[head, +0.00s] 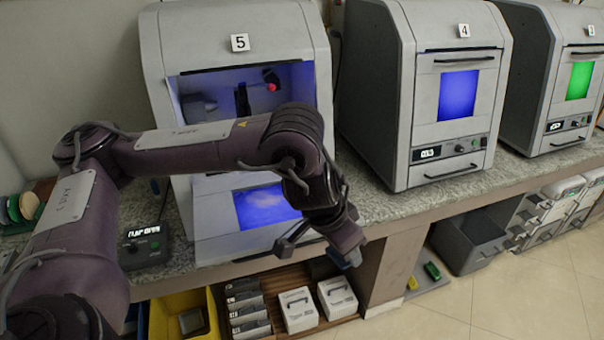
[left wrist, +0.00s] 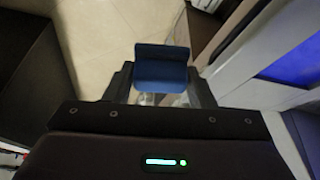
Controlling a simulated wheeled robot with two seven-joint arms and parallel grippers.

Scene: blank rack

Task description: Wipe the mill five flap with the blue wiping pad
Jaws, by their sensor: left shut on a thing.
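The mill marked 5 (head: 158,60) stands at the back left with its upper front open. Its flap (head: 212,220) hangs down below the opening, and its blue window (head: 262,205) shows pale smudges. My arm hides part of the flap and opening. My left gripper (head: 328,252) is in front of the flap's lower right, apart from it as far as I can see. It is shut on the blue wiping pad (left wrist: 162,70), which sticks out between the fingers in the left wrist view; the pad is mostly hidden in the head view. My right gripper is not in view.
Mill 4 (head: 400,120) and another mill (head: 530,75) stand to the right, flaps closed. A small display box (head: 143,247) sits on the counter (head: 385,205) at left. Below are a yellow bin (head: 160,315), white boxes (head: 298,310) and a grey bin (head: 470,245).

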